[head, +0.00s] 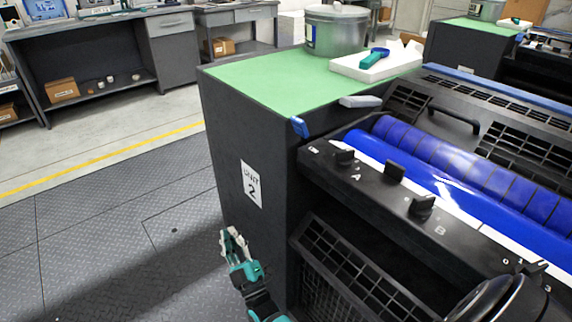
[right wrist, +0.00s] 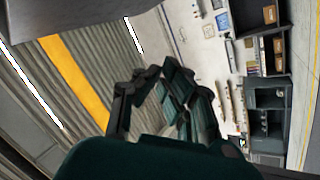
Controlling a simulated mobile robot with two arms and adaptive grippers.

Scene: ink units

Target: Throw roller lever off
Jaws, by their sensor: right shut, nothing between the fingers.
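The ink unit with a "UNIT 2" label (head: 251,185) stands at the right in the head view. Its long blue rollers (head: 430,175) lie behind a black front panel. A small blue-ended handle (head: 299,127) sticks out at the panel's left end, and a light grey handle (head: 360,101) lies behind it; I cannot tell for sure which is the roller lever. My right gripper (head: 233,237) is shut and empty, low in front of the unit's dark side, apart from both handles. Its fingers (right wrist: 165,88) also show in the right wrist view. My left gripper is out of view.
Black knobs (head: 394,172) line the front panel. A metal can (head: 336,31) and a white tray (head: 376,63) with a teal-handled tool stand on the green top (head: 265,80). The floor (head: 120,215) left of the unit is clear.

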